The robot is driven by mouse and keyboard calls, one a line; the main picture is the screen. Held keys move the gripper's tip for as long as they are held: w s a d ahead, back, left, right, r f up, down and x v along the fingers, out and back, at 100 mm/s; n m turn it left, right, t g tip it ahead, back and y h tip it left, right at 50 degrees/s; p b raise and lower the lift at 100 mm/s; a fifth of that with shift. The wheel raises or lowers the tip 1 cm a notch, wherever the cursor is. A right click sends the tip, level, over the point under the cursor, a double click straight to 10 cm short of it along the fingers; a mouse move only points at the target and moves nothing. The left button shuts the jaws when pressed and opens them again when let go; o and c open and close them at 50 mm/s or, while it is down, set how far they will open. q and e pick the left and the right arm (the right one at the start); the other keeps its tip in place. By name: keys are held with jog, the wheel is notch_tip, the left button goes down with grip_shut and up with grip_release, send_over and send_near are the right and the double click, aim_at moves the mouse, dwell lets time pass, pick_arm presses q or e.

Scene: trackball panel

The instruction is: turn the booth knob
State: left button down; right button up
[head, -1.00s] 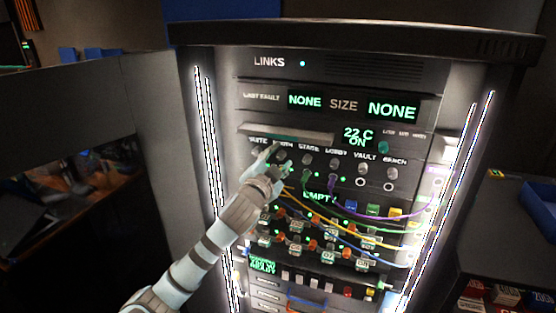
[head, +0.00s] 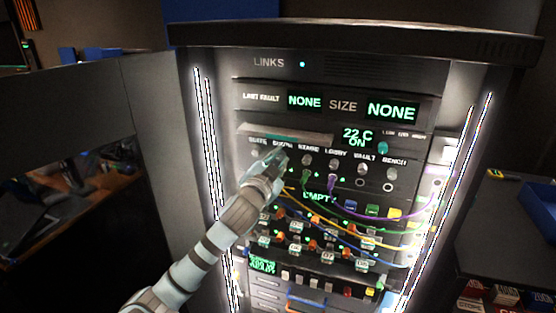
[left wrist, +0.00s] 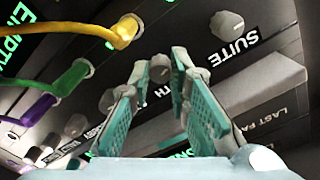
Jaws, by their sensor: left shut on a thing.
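The booth knob (left wrist: 160,68) is a small grey round knob on the panel. It sits between the two fingertips of my left gripper (left wrist: 161,72) in the left wrist view, and the gripper is shut on it. In the head view my left gripper (head: 278,157) covers the knob, under the partly hidden BOOTH label. The suite knob (left wrist: 227,24) is beside it, also in the head view (head: 256,155), and the stage knob (head: 305,160) is on the other side. The knob's exact angle cannot be told. My right gripper is not in view.
Several more knobs continue right, including the lobby knob (head: 333,164) and the bench knob (head: 390,173). Yellow, green and purple cables (head: 345,212) are plugged in below the row. A grey ledge (head: 300,133) juts out just above. Lit strips (head: 208,160) edge the panel.

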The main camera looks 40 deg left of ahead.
pick_arm(q)
jog(key=n, duration=0.4)
jog(key=shift+p, duration=0.3)
jog(key=n, duration=0.8)
jog(key=shift+n+b, duration=0.3)
jog(key=shift+f+n+b, duration=0.1)
jog(key=shift+n+b, duration=0.2)
jog(key=shift+n, duration=1.4)
jog(key=c, duration=1.5)
grip_release()
